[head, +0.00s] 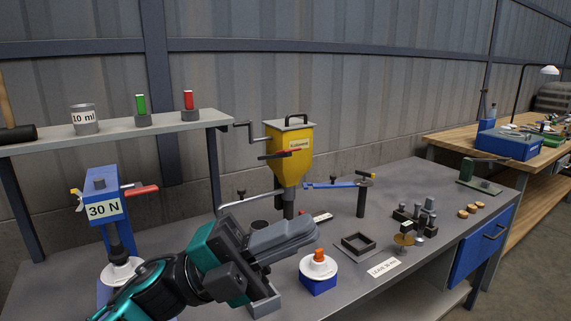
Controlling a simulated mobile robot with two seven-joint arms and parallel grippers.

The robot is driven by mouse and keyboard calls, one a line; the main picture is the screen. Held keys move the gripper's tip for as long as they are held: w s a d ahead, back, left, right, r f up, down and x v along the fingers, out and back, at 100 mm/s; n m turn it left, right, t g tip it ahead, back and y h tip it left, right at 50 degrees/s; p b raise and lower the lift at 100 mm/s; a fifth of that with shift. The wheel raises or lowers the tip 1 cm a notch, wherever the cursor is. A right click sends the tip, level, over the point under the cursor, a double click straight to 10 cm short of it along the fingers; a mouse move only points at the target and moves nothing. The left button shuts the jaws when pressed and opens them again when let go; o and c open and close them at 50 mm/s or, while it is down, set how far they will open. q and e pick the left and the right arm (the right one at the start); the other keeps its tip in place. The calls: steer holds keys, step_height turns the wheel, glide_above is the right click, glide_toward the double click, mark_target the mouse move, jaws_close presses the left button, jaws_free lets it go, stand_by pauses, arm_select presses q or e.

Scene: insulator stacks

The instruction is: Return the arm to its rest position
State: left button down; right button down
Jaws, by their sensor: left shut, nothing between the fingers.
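My left arm comes in from the bottom left, and its gripper (312,230) is above the grey workbench (400,190). The grey fingers are together with nothing between them, pointing right. The gripper is apart from the white insulator disc (318,268) on a blue block (319,285), which has an orange top and stands just below and right of the fingertips. The arm hides part of the bench and partly covers another white disc (120,272) below the blue "30 N" press (103,208). My right gripper does not show.
A yellow hopper (290,155) with a crank stands behind the gripper. A blue swing arm (335,184) on a post is to its right. An empty square frame (359,246), a label card (384,267) and a weight holder (413,220) lie further right. A shelf (110,134) is at the left.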

arm_select(q)
steer(key=w+a+f+n+t+y, duration=0.2)
steer(key=a+f+n+t+y, duration=0.15)
steer(key=f+n+t, duration=0.35)
steer(key=w+a+f+n+t+y, duration=0.25)
steer(key=f+n+t+y, duration=0.3)
steer(key=n, duration=0.45)
steer(key=w+a+f+n+t+y, duration=0.2)
steer(key=a+f+n+t+y, duration=0.15)
steer(key=f+n+t, duration=0.35)
steer(key=s+a+f+n+g+y, duration=0.4)
steer(key=s+f, duration=0.3)
steer(key=f, duration=0.4)
steer(key=s+a+f+n+g+y, duration=0.4)
steer(key=s+f, duration=0.3)
steer(key=f, duration=0.5)
steer(key=shift+s+a+f+n+y, duration=0.2)
steer(key=shift+a+n+y, duration=0.25)
steer(key=shift+n+y, duration=0.35)
steer(key=c, duration=1.8)
jaws_free()
steer(key=shift+r, duration=0.1)
steer(key=shift+c, duration=0.2)
